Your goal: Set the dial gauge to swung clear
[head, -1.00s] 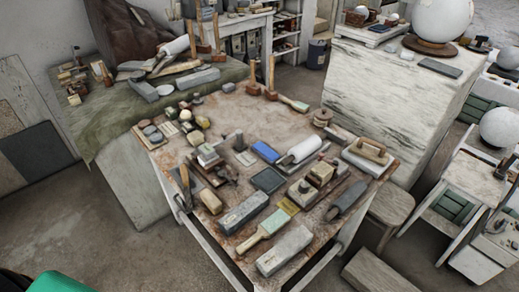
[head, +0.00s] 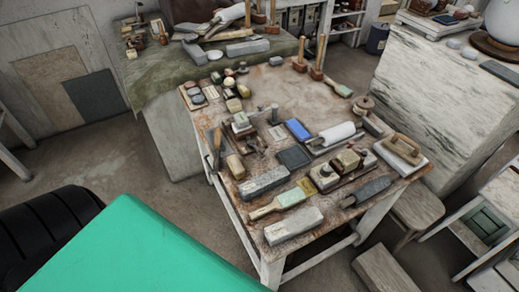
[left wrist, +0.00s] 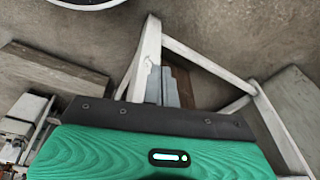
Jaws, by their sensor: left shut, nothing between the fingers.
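I cannot pick out the dial gauge for certain among the small items on the cluttered workbench (head: 283,84) in the head view. A small dark metal fitting (head: 255,146) sits near the bench's left part, beside stacked pale blocks (head: 241,121), with a short grey upright piece (head: 275,114) close by. Their details are too small to read, so the gauge's setting cannot be told. My left gripper (left wrist: 172,70) shows in the left wrist view as grey fingers, shut and empty, above the floor and bench or stool legs. My right gripper is in neither view.
A blue block (head: 298,129), a white roller (head: 337,133) and a wood-handled float (head: 403,148) crowd the bench. A marble-sided block (head: 440,95) stands right, a stool (head: 417,207) below it. A green-draped table (head: 165,85) stands behind.

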